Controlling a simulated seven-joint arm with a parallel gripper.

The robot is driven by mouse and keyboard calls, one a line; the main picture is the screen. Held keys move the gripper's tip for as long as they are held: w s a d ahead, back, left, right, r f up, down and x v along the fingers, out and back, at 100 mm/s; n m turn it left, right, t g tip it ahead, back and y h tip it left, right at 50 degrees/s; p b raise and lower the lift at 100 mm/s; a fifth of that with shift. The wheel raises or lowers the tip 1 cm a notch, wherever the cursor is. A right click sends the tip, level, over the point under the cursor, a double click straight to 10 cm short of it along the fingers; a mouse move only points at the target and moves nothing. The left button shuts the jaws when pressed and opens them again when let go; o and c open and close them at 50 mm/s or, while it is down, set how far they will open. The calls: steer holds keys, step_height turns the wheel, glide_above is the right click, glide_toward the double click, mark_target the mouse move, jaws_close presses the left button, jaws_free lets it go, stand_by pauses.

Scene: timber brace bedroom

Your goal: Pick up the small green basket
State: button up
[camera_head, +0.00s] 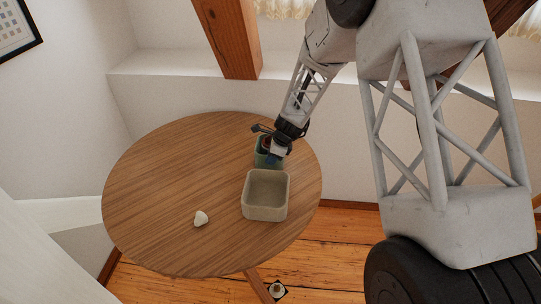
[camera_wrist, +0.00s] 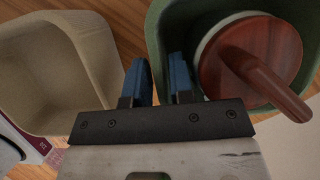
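The small green basket (camera_head: 262,160) stands on the round wooden table, behind a beige basket. In the wrist view the green basket (camera_wrist: 158,38) fills the upper right and holds a round red-brown wooden item (camera_wrist: 250,55) with a handle and a pale rim. My gripper (camera_head: 277,152) is at the green basket's near rim. In the wrist view my gripper's blue fingers (camera_wrist: 160,75) are apart, one outside the basket wall and one inside it. Contact with the wall is not clear. My gripper hides part of the basket in the head view.
The beige basket (camera_head: 265,211) stands close in front of the green one and looks empty. A small white object (camera_head: 201,218) lies on the table (camera_head: 150,200) to the left. The table's left side is clear. A wall ledge and timber post (camera_head: 232,40) are behind.

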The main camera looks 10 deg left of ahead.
jaws_close()
steer(key=shift+r, duration=0.2)
steer(key=shift+r, duration=4.85)
